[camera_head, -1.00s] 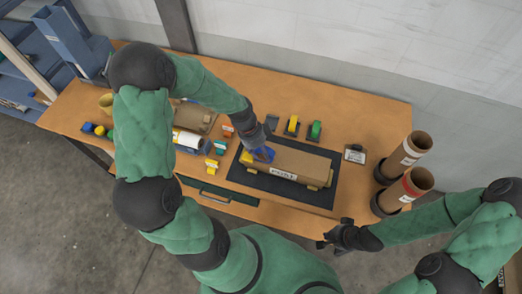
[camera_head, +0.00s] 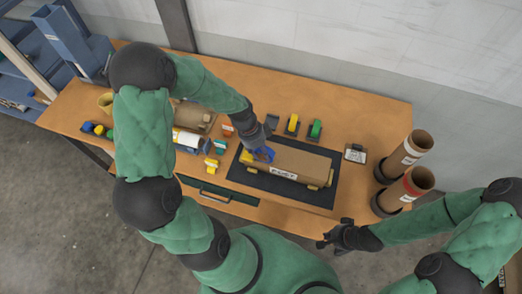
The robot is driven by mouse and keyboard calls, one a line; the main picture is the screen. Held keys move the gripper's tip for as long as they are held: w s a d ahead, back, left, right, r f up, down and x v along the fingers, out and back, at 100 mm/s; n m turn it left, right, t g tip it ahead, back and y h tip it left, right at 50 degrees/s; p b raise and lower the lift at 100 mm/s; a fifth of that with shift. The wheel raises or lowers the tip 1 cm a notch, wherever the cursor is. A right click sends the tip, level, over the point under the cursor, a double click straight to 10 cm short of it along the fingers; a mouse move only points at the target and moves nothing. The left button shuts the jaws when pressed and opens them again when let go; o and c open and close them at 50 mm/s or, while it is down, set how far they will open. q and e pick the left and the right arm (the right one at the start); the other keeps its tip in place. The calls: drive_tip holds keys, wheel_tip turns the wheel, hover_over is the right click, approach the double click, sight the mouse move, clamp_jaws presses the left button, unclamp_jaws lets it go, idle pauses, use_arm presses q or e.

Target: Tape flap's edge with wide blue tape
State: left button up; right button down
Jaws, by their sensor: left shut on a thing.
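A long brown cardboard box (camera_head: 296,164) with a white label (camera_head: 283,174) lies on the dark mat (camera_head: 325,195) at the middle of the bench. My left gripper (camera_head: 258,150) is over the box's left end, shut on a blue tape piece (camera_head: 264,154). The tape piece is at or just above the box; I cannot tell whether it touches. The flap's edge is too small to make out and partly hidden by the gripper. My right gripper (camera_head: 327,240) is away from the box, at the bench's front edge; its jaw opening is too small to tell.
Yellow (camera_head: 292,124) and green (camera_head: 314,130) tape dispensers stand behind the box. Two cardboard tubes (camera_head: 408,152) stand upright in dark holders at the right. A labelled small block (camera_head: 355,153) sits nearby. Rolls and small coloured items crowd the left. The back right bench is clear.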

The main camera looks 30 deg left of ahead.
sight(272, 155)
use_arm(q)
drive_tip(key=shift+d, duration=0.2)
drive_tip(key=shift+w+d, duration=0.1)
drive_tip(key=shift+d, duration=0.35)
drive_tip(key=shift+d, duration=0.15)
drive_tip(key=shift+w+d+f, duration=0.1)
drive_tip(key=shift+d, duration=0.3)
idle(0.6)
drive_tip(key=shift+d, duration=0.15)
drive_tip(key=shift+w+d+b, duration=0.1)
drive_tip(key=shift+d+b, duration=0.2)
drive_tip(key=shift+d, duration=0.15)
drive_tip(key=shift+w+d, duration=0.1)
drive_tip(key=shift+d, duration=0.1)
